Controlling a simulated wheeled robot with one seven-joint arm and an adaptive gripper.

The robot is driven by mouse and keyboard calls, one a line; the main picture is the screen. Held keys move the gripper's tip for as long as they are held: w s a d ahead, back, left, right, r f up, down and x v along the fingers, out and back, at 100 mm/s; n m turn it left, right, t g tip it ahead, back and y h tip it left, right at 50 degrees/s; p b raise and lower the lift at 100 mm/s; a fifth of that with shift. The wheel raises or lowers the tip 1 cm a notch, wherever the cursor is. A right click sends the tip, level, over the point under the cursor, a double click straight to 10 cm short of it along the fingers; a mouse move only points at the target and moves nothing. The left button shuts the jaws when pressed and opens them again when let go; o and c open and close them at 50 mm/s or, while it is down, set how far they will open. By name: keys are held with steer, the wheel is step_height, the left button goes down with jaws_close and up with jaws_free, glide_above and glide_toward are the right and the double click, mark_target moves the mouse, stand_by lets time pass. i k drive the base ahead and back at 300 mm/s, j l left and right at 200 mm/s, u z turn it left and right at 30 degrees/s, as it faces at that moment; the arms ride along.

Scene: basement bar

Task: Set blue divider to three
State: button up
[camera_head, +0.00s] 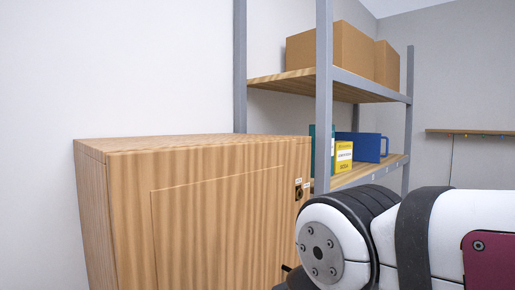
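The blue divider (368,147) stands upright on the lower board of a grey metal shelf unit, with a handle-like loop at its right end. A yellow box-like item (342,156) with a white label stands in front and to the left of it and hides part of it. A teal upright piece (332,146) is further left, partly behind the shelf post. Small pale marks sit along the shelf's front edge (374,175), too small to read. My arm fills the lower right; my gripper's fingers do not show.
A wooden cabinet (225,220) with a closed door and a small lock plate stands at the front left, near my arm. Cardboard boxes (335,52) sit on the upper shelf board (290,82). A wall ledge (470,132) with string lights is at the right.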

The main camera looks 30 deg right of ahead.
mark_target(366, 146)
steer(key=l+z, duration=0.1)
steer(key=z, duration=1.45)
